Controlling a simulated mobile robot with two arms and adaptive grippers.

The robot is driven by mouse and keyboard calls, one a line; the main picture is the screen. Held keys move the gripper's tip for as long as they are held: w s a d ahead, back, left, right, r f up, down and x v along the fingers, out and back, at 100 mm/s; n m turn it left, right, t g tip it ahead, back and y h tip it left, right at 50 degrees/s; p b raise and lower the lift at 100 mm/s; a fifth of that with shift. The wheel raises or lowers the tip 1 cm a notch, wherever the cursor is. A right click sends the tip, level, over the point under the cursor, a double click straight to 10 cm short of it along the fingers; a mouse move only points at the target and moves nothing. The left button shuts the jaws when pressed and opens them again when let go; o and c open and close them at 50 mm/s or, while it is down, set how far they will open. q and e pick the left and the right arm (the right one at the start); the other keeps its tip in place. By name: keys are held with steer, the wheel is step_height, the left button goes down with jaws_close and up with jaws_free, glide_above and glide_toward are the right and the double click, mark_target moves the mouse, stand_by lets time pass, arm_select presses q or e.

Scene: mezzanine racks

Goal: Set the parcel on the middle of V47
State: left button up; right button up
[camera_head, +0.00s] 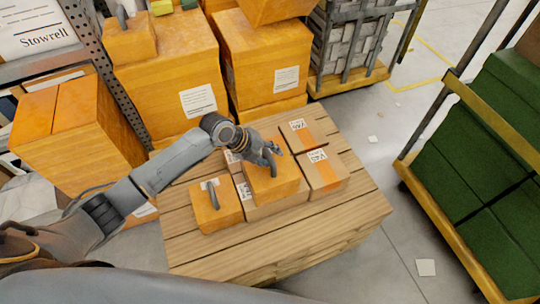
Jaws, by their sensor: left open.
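My left gripper (269,162) is open at the top of an orange parcel (272,187). Its fingers hide much of the parcel's top, and I cannot tell whether they touch it. This parcel rests on top of the labelled cartons on the wooden pallet. A similar orange parcel with a grey handle (216,212) stands to its left. Taped cartons with white labels (323,177) stand to the right, and another (296,134) behind. The label print is too small to read, so I cannot tell which is V47. My right gripper is not in view.
Bare pallet boards (290,240) show in front. Large orange boxes (172,75) stand behind, one bearing another handled parcel (127,40). A caged trolley (350,45) stands at the back.

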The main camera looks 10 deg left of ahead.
arm_select(q)
steer(key=v, duration=1.1)
steer(key=shift+r, duration=0.15)
